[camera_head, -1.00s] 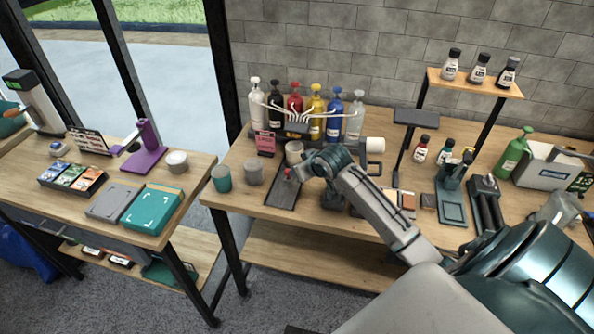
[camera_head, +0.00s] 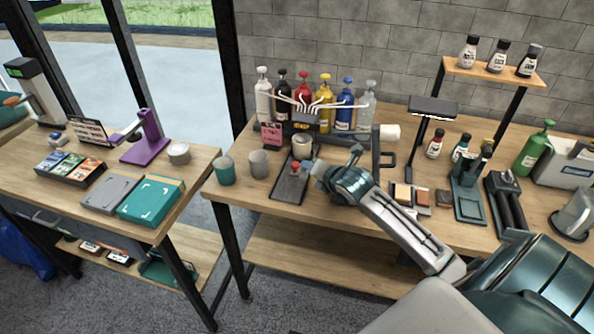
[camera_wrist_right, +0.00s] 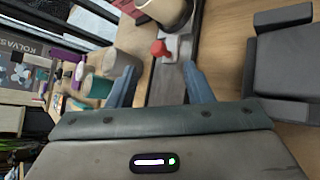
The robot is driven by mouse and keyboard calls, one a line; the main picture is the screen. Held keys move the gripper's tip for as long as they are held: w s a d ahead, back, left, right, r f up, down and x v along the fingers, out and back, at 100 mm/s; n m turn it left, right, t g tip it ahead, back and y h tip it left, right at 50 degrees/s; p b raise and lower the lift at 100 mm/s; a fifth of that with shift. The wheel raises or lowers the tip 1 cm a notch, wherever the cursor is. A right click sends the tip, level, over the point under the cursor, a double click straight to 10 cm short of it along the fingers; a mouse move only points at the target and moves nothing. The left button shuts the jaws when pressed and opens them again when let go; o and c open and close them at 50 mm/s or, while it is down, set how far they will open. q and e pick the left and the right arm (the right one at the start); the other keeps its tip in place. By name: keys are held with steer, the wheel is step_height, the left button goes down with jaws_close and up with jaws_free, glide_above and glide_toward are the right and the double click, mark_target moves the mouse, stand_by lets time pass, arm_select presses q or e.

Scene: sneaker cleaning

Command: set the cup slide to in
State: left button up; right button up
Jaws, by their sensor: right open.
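The cup slide (camera_head: 290,188) is a dark, narrow track lying front to back on the middle table. Its red knob (camera_head: 295,168) stands toward the back of the track. A light cup (camera_head: 303,146) sits at the back end, below the dispenser nozzles. My right gripper (camera_head: 308,168) is just right of the knob in the head view. In the right wrist view its open, empty fingers (camera_wrist_right: 160,78) are spread, with the red knob (camera_wrist_right: 158,48) ahead between them, apparently apart from both. The cup (camera_wrist_right: 165,10) is cut by the top edge. My left gripper is out of view.
A teal cup (camera_head: 224,172) and a grey cup (camera_head: 258,164) stand left of the track. Coloured pump bottles (camera_head: 325,100) line the back. A black lamp (camera_head: 432,107) stands to the right. A gap separates the left table (camera_head: 70,208).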

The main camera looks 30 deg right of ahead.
mark_target(296, 165)
steer(key=n, duration=0.3)
steer(key=f+n+b, duration=0.1)
steer(key=shift+s+a+n+t, duration=0.15)
steer(key=shift+s+n+t, duration=0.15)
steer(key=shift+n, duration=0.1)
steer(key=n+b, duration=0.1)
steer(key=n, duration=0.3)
steer(key=shift+a, duration=0.2)
steer(key=x, duration=0.3)
steer(key=p+x, duration=0.1)
steer(key=x, duration=0.2)
steer(key=p+x, duration=0.1)
steer(key=x, duration=0.2)
steer(key=shift+w+r, duration=0.25)
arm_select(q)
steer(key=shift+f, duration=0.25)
arm_select(e)
steer(key=shift+w+f+n, duration=0.3)
steer(key=shift+w+f, duration=0.05)
steer(key=shift+w, duration=0.25)
steer(key=shift+c, duration=0.3)
